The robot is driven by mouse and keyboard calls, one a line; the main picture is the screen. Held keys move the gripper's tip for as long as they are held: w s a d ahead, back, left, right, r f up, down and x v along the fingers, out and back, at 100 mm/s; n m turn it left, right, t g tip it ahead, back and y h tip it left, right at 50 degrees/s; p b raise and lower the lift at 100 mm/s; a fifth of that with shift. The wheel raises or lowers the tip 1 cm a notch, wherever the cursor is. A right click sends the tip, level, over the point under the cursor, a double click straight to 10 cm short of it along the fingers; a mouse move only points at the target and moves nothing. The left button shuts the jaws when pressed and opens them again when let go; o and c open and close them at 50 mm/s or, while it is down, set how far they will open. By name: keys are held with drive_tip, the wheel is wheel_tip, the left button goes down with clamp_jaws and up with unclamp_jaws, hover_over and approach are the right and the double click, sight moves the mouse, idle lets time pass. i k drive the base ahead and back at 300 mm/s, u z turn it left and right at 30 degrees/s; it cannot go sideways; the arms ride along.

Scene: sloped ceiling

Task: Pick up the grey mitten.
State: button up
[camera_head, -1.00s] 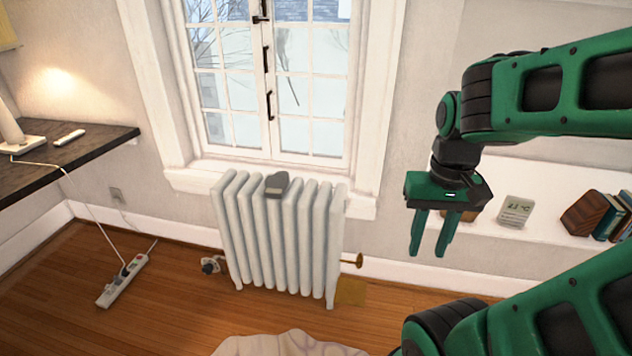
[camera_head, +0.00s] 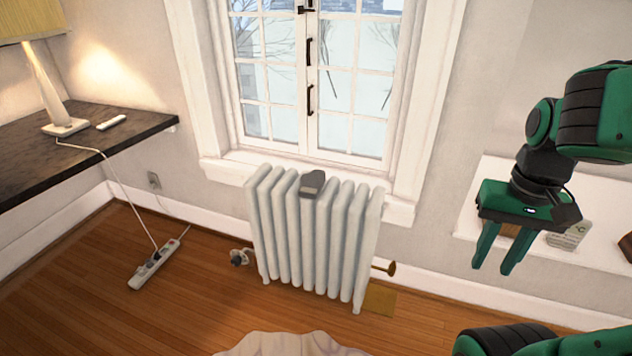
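The grey mitten (camera_head: 312,184) lies on top of the white radiator (camera_head: 312,240) under the window. It is dark grey with a lighter patch on its near end. My gripper (camera_head: 492,268) hangs in the air on the right, fingers pointing down. Its two green fingers are apart with nothing between them. In the picture it is well to the right of the mitten and apart from it.
A dark desk (camera_head: 100,145) with a lamp (camera_head: 48,90) stands at the left. A power strip (camera_head: 155,263) with a cord lies on the wooden floor. A white shelf (camera_head: 468,222) is behind my gripper. Pale crumpled fabric (camera_head: 285,344) shows at the bottom.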

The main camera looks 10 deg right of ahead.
sight(311, 183)
drive_tip(key=i, duration=0.9)
drive_tip(key=u, duration=0.1)
